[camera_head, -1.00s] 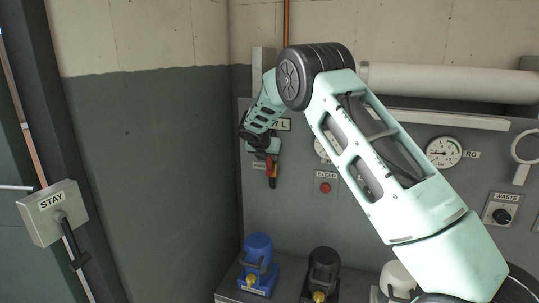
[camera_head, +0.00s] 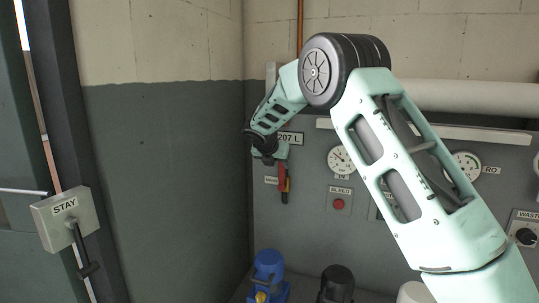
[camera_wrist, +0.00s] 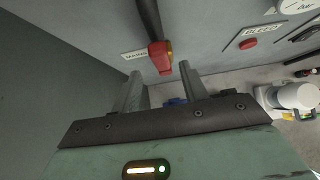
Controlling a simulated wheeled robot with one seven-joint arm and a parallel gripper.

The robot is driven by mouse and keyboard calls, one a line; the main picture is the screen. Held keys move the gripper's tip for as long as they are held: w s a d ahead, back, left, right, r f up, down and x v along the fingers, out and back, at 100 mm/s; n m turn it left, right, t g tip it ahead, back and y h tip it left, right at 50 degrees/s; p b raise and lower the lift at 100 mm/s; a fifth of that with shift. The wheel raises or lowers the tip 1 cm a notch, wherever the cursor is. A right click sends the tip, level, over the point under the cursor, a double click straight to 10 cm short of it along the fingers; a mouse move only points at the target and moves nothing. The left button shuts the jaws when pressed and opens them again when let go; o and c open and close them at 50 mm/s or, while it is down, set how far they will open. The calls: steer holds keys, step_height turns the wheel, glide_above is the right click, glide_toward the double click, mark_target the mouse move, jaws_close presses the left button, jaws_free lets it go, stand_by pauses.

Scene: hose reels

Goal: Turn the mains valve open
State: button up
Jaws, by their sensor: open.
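The mains valve shows as a red grip (camera_head: 283,178) low on the grey panel at the left, beside a small "MAINS" label (camera_head: 271,181). In the wrist view its red end (camera_wrist: 160,58) sits on a dark bar that runs up out of the picture, right of the "MAINS" label (camera_wrist: 135,54). My gripper (camera_head: 268,156) is just above and left of the red grip in the head view. In the wrist view my gripper (camera_wrist: 160,70) has its two fingers apart, one to each side below the red end, with nothing between them. Whether a finger touches it, I cannot tell.
A red "BLEED" button (camera_head: 339,204) and round gauges (camera_head: 342,159) are on the panel to the right. A blue pump (camera_head: 268,266) and a black one (camera_head: 337,284) stand below. A "STAY" lever box (camera_head: 62,222) is at the left. My arm covers the panel's middle.

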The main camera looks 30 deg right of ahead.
steer(key=b+v, duration=0.2)
steer(key=v, duration=0.9)
steer(key=shift+b, duration=0.3)
